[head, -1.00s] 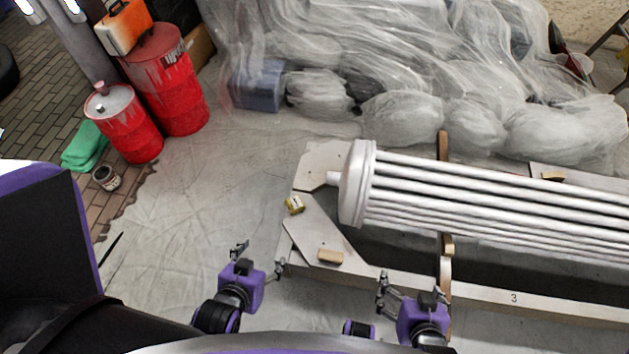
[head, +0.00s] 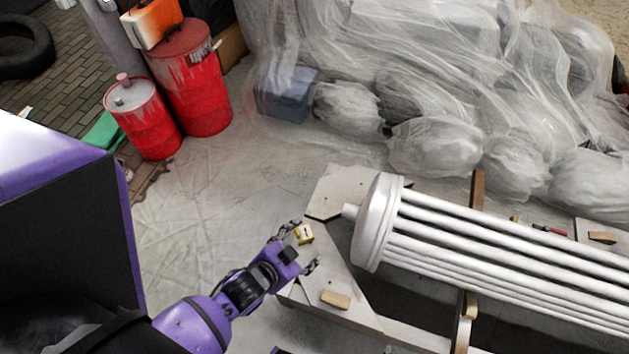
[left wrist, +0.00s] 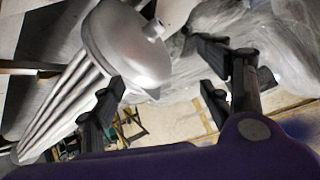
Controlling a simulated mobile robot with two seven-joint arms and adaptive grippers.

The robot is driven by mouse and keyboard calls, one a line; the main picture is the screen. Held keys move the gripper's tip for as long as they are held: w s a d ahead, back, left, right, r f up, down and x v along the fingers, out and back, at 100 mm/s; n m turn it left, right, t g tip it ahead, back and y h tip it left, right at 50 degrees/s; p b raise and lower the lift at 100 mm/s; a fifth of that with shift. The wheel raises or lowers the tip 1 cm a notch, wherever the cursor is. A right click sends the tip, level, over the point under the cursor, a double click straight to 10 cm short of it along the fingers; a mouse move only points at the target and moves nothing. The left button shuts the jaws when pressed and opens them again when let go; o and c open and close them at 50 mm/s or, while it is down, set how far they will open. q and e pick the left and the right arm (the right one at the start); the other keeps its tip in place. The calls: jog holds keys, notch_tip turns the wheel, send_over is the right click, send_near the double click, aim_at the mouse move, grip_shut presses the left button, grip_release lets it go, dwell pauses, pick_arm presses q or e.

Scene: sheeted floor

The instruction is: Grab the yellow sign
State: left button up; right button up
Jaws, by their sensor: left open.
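In the left wrist view the open fingers (left wrist: 165,85) show against the column's round end and plastic sheeting; I cannot make out the sign there. My right gripper is not in view.
The wooden frame (head: 350,312) carries the column and a small wood block (head: 335,299). Red drums (head: 190,85) stand at the upper left, and sheeted objects (head: 435,145) fill the back. Sheeted floor left of the frame is clear.

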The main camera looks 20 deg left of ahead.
pick_arm(q)
jog(key=w+d+f+m+t+h+b, duration=0.2)
jog(key=w+f+m+b, duration=0.35)
jog(key=w+m, duration=0.55)
jog(key=m+g+b, duration=0.6)
jog(key=m+g, duration=0.3)
jog(key=m, duration=1.9)
send_over(302, 233)
jog(key=s+a, duration=0.3)
jog(key=shift+y, duration=0.4)
jog(key=f, duration=1.8)
jog(key=shift+w+f, duration=0.15)
jog(key=shift+w, duration=0.1)
jog(key=b+x, duration=0.1)
jog(key=x, duration=0.1)
jog(key=b+x, duration=0.1)
jog(key=x, duration=0.4)
jog(key=shift+w+d+f+b, duration=0.2)
jog(key=shift+w+d+b, duration=0.2)
jog(key=shift+d, duration=0.1)
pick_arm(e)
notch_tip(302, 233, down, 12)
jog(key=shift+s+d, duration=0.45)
pick_arm(q)
jog(key=c, duration=1.3)
